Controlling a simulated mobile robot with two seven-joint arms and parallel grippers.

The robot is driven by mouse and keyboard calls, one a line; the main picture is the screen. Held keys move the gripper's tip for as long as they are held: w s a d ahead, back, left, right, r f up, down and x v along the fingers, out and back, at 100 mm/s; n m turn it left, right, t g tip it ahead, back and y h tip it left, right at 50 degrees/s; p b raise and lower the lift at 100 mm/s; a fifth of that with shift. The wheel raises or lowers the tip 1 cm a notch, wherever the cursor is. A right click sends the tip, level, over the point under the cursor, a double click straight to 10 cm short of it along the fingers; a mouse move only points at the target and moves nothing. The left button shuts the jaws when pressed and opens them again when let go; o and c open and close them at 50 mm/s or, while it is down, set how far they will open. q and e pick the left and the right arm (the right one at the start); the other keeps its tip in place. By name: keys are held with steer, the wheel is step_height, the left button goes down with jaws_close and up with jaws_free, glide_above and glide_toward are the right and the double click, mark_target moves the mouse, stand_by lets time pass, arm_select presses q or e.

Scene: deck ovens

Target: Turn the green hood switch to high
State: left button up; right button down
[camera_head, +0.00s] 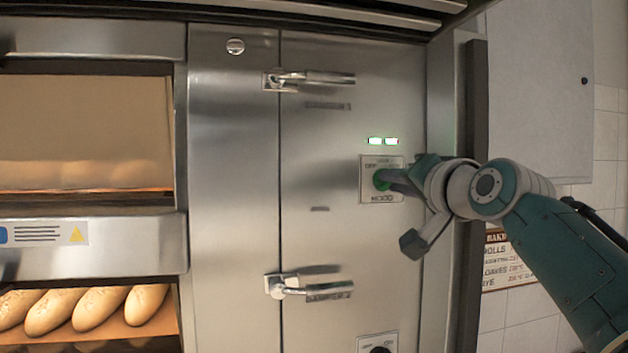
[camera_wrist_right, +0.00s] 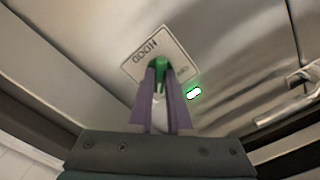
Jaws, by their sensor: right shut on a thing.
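The green hood switch (camera_head: 381,179) sits on a pale label plate (camera_head: 367,194) on the steel cabinet front in the head view. In the right wrist view, the green knob (camera_wrist_right: 160,64) shows between the fingertips, with the plate (camera_wrist_right: 140,66) reading "HOOD" behind it. My right gripper (camera_head: 388,178) reaches in from the right and is shut on the knob; its fingers (camera_wrist_right: 160,75) also show in the wrist view. The fingers partly cover the knob, so its exact pointing is hard to tell. My left gripper does not show.
Steel door handles (camera_head: 316,78) and (camera_head: 312,287) stick out to the left of the switch. Another switch plate (camera_head: 377,342) is below. Ovens with bread loaves (camera_head: 97,309) are at the left.

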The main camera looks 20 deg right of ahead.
stand_by(0.3)
steer(key=c, duration=0.9)
jaws_free()
steer(key=shift+o, duration=0.2)
steer(key=shift+s, duration=0.1)
steer(key=s+b, duration=0.5)
steer(key=s, duration=0.4)
steer(key=shift+s+a, duration=0.3)
steer(key=shift+s, duration=0.05)
